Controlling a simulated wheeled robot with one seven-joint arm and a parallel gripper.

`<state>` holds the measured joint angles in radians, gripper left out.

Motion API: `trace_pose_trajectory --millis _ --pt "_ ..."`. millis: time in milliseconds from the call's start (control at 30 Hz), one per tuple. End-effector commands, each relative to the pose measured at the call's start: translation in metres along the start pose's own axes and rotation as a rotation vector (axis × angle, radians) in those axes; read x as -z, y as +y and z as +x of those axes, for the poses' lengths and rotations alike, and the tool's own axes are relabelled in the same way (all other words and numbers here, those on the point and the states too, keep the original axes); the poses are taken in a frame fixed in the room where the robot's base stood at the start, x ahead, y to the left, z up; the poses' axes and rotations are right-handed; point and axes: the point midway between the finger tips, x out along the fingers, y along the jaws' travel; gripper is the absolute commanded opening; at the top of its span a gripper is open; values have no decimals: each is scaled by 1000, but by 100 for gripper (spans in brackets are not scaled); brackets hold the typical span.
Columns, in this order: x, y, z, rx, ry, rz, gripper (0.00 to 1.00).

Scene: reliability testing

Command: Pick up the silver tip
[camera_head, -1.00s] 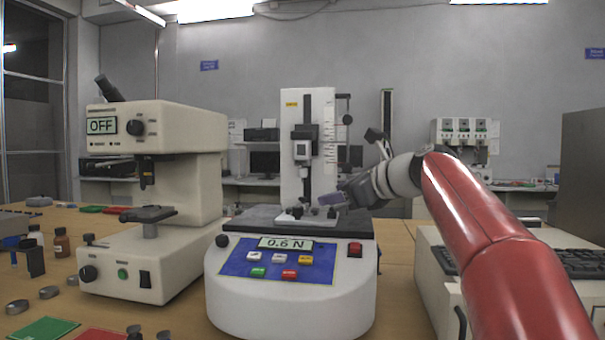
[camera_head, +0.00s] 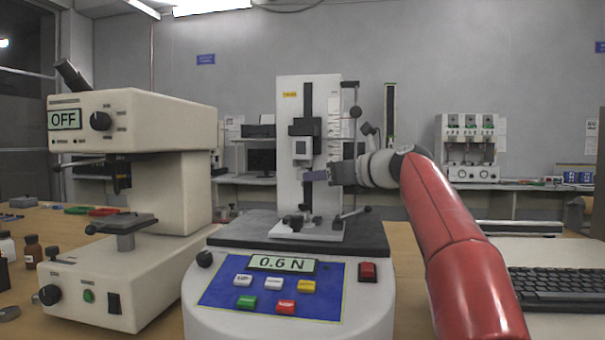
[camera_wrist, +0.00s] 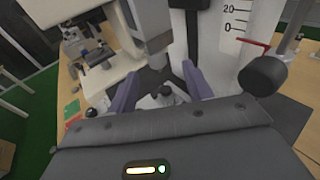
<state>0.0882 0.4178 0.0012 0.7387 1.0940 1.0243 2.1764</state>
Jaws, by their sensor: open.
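My gripper (camera_head: 316,176) is at the test stand, just below the grey gauge head (camera_head: 303,148). In the wrist view my gripper (camera_wrist: 161,73) is open, with its two purple fingers apart. In the head view the tip is not clear, as the purple finger crosses that place.
The white stand (camera_head: 350,87) rises from a dark platform (camera_head: 230,228) on a console reading 0.6 N. A black knob (camera_wrist: 263,75) and a red pointer are close on the right in the wrist view. A beige microscope (camera_head: 185,130) stands left, a keyboard (camera_head: 560,288) right.

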Motion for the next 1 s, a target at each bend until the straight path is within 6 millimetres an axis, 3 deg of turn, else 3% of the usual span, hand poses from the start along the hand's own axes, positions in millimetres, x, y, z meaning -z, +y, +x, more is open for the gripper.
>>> trace_pose_trajectory --millis 200,533,900,1000 --pt "-1 4 33 -1 1 -1 50" --pt "0 4 40 0 1 -1 50" --pt "0 4 39 0 1 -1 2" --pt "0 4 39 0 0 -1 2"
